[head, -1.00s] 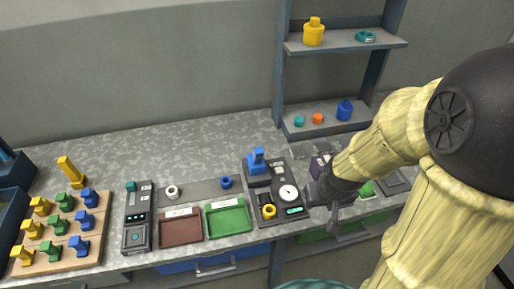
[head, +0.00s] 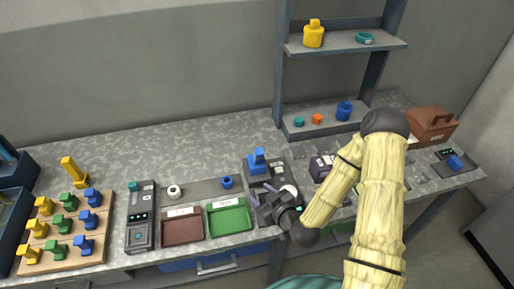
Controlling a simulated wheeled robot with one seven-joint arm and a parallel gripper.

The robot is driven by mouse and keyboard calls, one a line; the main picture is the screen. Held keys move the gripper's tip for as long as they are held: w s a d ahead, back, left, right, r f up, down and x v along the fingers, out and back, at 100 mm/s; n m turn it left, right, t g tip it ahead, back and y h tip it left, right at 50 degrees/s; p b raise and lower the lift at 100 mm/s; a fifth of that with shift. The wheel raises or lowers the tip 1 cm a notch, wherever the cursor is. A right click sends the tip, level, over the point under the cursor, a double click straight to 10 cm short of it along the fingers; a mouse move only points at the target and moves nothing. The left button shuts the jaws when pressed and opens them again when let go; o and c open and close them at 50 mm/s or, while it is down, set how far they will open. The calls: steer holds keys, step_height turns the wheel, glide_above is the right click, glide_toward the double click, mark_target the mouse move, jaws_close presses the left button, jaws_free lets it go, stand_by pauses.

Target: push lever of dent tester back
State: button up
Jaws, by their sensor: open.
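The dent tester (head: 252,171) appears to be the dark device with a round dial (head: 289,190) on the bench, right of the green tray. A blue upright part (head: 257,160) stands at its back; I cannot tell for sure whether this is the lever. My gripper (head: 262,192) is open over the tester's front half, its fingers pointing toward the back left. The fingers are in front of the blue part, apart from it as far as I can see.
A green tray (head: 246,226) and a brown tray (head: 199,237) lie left of the tester, with a blue ring (head: 227,182) behind them. A grey device (head: 139,240) stands farther left. A shelf (head: 311,128) rises behind. A dark box (head: 320,168) stands to the right.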

steer(key=d+r+m+t+h, duration=0.1)
steer(key=t, duration=0.1)
steer(key=r+m+t+h, duration=0.1)
steer(key=m+t, duration=0.1)
steer(key=d+r+m+t+h, duration=0.1)
steer(key=m+t, duration=0.1)
steer(key=shift+d+p, duration=0.3)
steer(key=shift+d, duration=0.05)
steer(key=shift+w, duration=0.1)
steer(key=b, duration=0.5)
glide_toward(258, 157)
steer(key=w, duration=0.1)
steer(key=shift+w+d+f+b, duration=0.1)
steer(key=shift+w+f+b, duration=0.25)
steer(key=shift+b, duration=0.65)
steer(key=shift+w+b, duration=0.25)
steer(key=shift+b, duration=1)
steer(key=b, duration=0.3)
steer(key=shift+w, duration=0.1)
